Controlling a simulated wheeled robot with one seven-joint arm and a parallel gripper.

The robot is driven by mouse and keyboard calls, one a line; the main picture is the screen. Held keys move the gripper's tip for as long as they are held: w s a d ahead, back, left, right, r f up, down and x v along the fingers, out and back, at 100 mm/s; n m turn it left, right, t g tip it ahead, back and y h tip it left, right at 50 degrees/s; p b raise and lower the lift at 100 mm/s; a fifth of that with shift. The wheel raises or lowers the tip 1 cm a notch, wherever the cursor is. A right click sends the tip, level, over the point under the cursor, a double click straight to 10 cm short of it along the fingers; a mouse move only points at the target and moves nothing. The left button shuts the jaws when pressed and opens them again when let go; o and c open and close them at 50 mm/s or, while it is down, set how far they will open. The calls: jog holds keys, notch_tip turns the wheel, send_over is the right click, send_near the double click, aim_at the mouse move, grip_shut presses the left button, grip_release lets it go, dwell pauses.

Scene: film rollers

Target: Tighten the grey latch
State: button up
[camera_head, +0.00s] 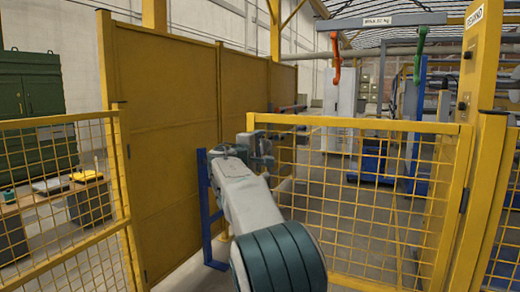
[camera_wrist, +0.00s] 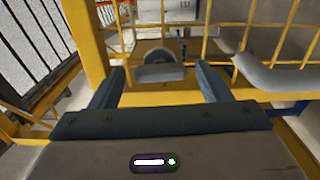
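My gripper (camera_wrist: 160,69) is open in the wrist view, its two dark fingers apart with nothing clamped between them. A grey piece with a flat lower edge and a rounded part (camera_wrist: 160,73) shows beyond and between the fingertips, near a yellow beam. A second grey, curved bar (camera_wrist: 274,76) lies to the right of the right finger. I cannot tell which of these grey parts is the latch. In the head view my arm reaches to the left post of the yellow mesh gate (camera_head: 355,125); the latch cannot be made out there.
A solid yellow panel wall (camera_head: 170,130) stands left of my arm, with a blue upright (camera_head: 206,205) close by. Yellow mesh fencing (camera_head: 65,180) is at the left. Red (camera_head: 336,65) and green (camera_head: 420,55) hooks hang beyond the gate.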

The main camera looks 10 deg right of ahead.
jog(key=b+v, duration=0.1)
jog(key=v, duration=1.2)
jog(key=shift+s+a, duration=0.25)
jog(key=shift+s, duration=0.05)
jog(key=shift+d, duration=0.1)
